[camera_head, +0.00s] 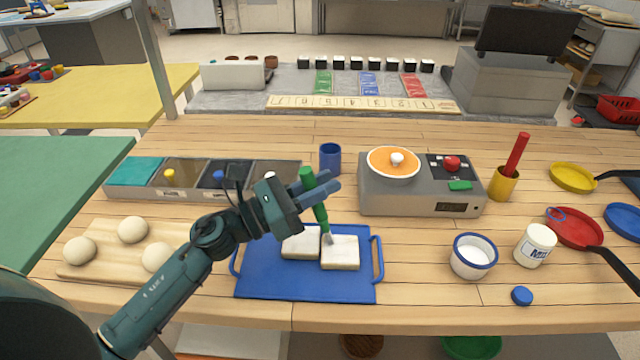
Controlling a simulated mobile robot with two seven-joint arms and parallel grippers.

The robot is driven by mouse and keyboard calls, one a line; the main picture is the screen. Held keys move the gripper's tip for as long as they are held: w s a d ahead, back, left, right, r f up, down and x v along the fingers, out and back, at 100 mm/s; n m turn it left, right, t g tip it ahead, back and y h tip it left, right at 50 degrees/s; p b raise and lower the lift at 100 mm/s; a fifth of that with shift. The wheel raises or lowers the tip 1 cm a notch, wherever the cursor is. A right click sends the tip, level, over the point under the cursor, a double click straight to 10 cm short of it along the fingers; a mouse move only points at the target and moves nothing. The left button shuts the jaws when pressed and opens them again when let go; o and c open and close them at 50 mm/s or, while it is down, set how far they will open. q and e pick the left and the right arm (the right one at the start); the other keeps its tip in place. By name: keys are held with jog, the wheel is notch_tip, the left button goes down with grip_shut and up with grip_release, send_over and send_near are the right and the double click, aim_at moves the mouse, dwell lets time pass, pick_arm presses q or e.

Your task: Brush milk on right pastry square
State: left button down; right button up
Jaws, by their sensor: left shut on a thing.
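My left gripper (318,186) is shut on the green handle of a brush (318,205) above the blue tray (300,285). The brush tilts, and its pale bristles are at the back left corner of the right pastry square (340,253); I cannot tell whether they touch it. The left pastry square (299,246) lies beside it on the tray. A white bowl with a blue rim (472,257) holds white milk, right of the tray. A white milk bottle (535,245) stands right of the bowl. My right gripper is not in view.
A blue cap (521,296) lies in front of the bottle. A board with dough balls (120,250) is at left; pans lie at right.

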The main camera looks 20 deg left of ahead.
pick_arm(q)
jog(key=shift+f+b, duration=0.35)
jog(key=shift+d, duration=0.1)
dwell(0.3)
jog(key=d, duration=0.3)
jog(key=d+p, duration=0.1)
jog(key=shift+w+d+f, duration=0.1)
jog(key=shift+w+d, duration=0.3)
dwell(0.4)
jog(key=shift+w+a, duration=0.15)
jog(key=shift+w, duration=0.25)
